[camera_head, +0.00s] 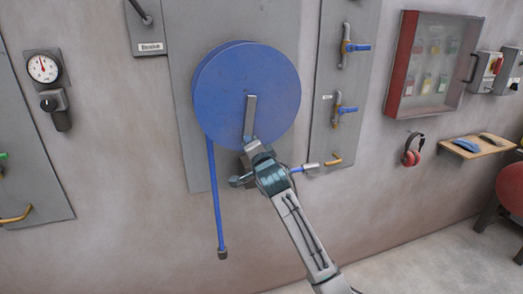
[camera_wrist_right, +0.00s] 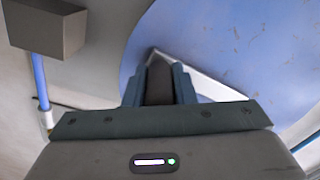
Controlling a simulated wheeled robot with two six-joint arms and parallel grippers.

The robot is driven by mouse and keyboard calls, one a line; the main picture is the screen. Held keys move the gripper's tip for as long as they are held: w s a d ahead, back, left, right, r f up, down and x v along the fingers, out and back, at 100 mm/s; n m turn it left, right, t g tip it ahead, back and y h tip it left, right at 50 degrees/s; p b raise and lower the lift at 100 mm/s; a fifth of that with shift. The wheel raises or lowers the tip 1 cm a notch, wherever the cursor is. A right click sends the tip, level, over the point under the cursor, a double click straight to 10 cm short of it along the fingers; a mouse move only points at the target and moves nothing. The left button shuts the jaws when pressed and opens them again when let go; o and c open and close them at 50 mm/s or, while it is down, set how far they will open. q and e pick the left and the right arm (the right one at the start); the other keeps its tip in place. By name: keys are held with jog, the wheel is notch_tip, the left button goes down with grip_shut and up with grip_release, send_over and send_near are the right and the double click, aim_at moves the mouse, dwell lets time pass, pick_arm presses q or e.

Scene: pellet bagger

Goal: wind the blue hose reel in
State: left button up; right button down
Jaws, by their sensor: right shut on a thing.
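The blue hose reel (camera_head: 215,95) is a large round disc on a grey wall panel. A flat grey crank arm (camera_head: 251,108) runs down its face from near the centre. The blue hose (camera_head: 214,190) hangs from the reel's left side, with a dark end fitting (camera_head: 222,254) above the floor. My right gripper (camera_head: 250,145) is at the crank's lower end. In the right wrist view its fingers (camera_wrist_right: 160,85) are closed around a dark handle (camera_wrist_right: 160,80), with the blue disc (camera_wrist_right: 225,45) behind. The handle is mostly hidden in the head view. My left gripper is not in view.
A panel with two blue-handled valves (camera_head: 355,47) is right of the reel. A short blue tube (camera_head: 297,169) shows beside my right arm. A gauge (camera_head: 43,68) is at left; a red cabinet (camera_head: 406,55), red earmuffs (camera_head: 412,153) and a wooden shelf (camera_head: 470,149) are at right.

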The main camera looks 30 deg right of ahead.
aim_at(211, 108)
jog(key=a+m, duration=0.1)
jog(key=m, duration=0.1)
jog(key=w+a+r+m+b, duration=0.1)
jog(key=a+m, duration=0.1)
jog(key=a+r+m+b, duration=0.1)
jog(key=a, duration=0.1)
jog(key=shift+w+a+r+m, duration=0.15)
jog(key=shift+a+m, duration=0.05)
jog(key=shift+m, duration=0.2)
jog(key=a+r+m, duration=0.1)
jog(key=m, duration=0.1)
jog(key=a+r+m, duration=0.1)
jog(key=r+m, duration=0.1)
jog(key=w+a+r+m, duration=0.1)
jog(key=a+r+m, duration=0.1)
jog(key=shift+r+b, duration=0.1)
jog(key=shift+b, duration=0.2)
jog(key=shift+a+r+m, duration=0.2)
jog(key=shift+r+m, duration=0.55)
jog(key=shift+m, duration=0.05)
jog(key=shift+a+r+m, duration=0.15)
jog(key=shift+r+m, duration=1.05)
jog(key=c, duration=1.2)
grip_release()
jog(key=shift+f, duration=0.1)
